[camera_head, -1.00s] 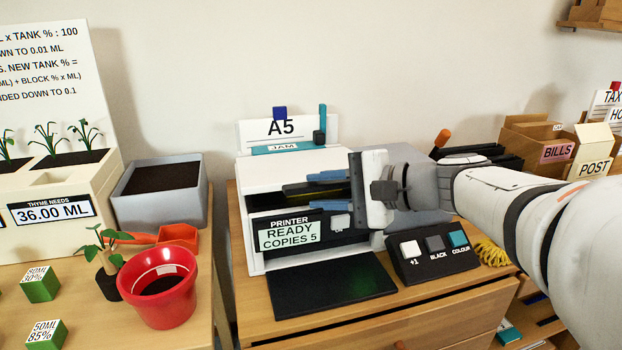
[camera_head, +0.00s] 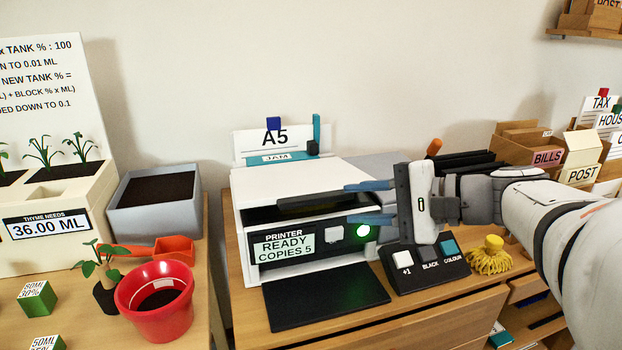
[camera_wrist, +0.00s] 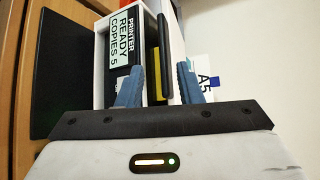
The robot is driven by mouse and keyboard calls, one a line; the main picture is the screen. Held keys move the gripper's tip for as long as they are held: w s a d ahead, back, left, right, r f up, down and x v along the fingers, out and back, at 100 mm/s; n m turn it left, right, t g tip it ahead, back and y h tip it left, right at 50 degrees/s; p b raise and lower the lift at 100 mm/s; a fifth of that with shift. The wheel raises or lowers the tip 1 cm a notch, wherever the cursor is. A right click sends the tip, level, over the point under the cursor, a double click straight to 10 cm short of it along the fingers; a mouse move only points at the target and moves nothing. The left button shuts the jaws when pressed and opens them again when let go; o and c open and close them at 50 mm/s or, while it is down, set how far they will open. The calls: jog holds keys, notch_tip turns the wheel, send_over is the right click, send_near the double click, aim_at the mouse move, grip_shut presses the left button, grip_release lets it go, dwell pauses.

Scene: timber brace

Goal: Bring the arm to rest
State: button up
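My gripper (camera_head: 372,202) is in front of the right part of the printer (camera_head: 340,181), pointing left in the head view. Its two blue fingers (camera_wrist: 157,88) are spread apart, with no object held between them. In the wrist view the printer's display (camera_wrist: 121,40), reading "READY COPIES 5", lies beyond the left finger. A dark bar and a yellow strip (camera_wrist: 157,72) of the printer show in the gap between the fingers. I cannot tell whether the fingers touch the printer. A green light glows on the printer front beside the lower finger.
A control box (camera_head: 432,262) with +1, BLACK and COLOUR buttons sits below my gripper. A yellow tassel-like brush (camera_head: 490,257) stands to its right. A black tray (camera_head: 326,297) lies before the printer. The red pot (camera_head: 156,303) is at left. Wall space above is clear.

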jog(key=s+a+r+n+g+h+p, duration=0.1)
jog(key=s+r+n+g+h+p, duration=0.4)
jog(key=p, duration=1.2)
jog(key=s+d+r+n+h+p, duration=0.4)
jog(key=h+p, duration=0.3)
jog(key=p, duration=0.6)
jog(key=shift+s+d+r+t+h, duration=0.3)
jog(key=shift+s+d+r+h, duration=0.15)
jog(key=shift+s+d, duration=0.25)
